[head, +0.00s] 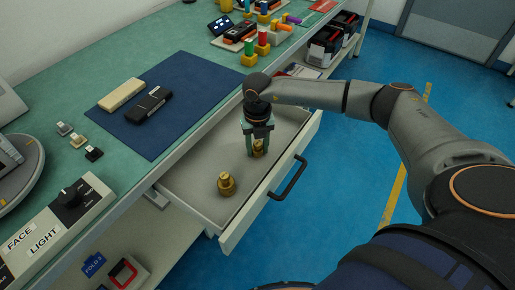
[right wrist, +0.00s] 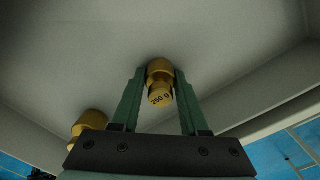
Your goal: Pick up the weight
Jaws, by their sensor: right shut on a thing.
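A brass weight (head: 258,148) marked 250 g is between the fingers of my right gripper (head: 256,153), inside the open drawer (head: 194,190). In the right wrist view the same weight (right wrist: 160,84) sits between the two green fingertips, and the gripper is shut on it. I cannot tell whether it touches the drawer floor. A second brass weight (head: 227,184) stands in the drawer nearer the front left; it also shows at the lower left of the right wrist view (right wrist: 88,124). My left gripper is not in view.
The drawer's front panel with a dark handle (head: 288,178) is beside my right gripper. On the green bench lie a blue mat (head: 170,100), a cream block (head: 121,94) and a black device (head: 149,104). A control box (head: 58,225) stands at the left. Colored parts stand farther back.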

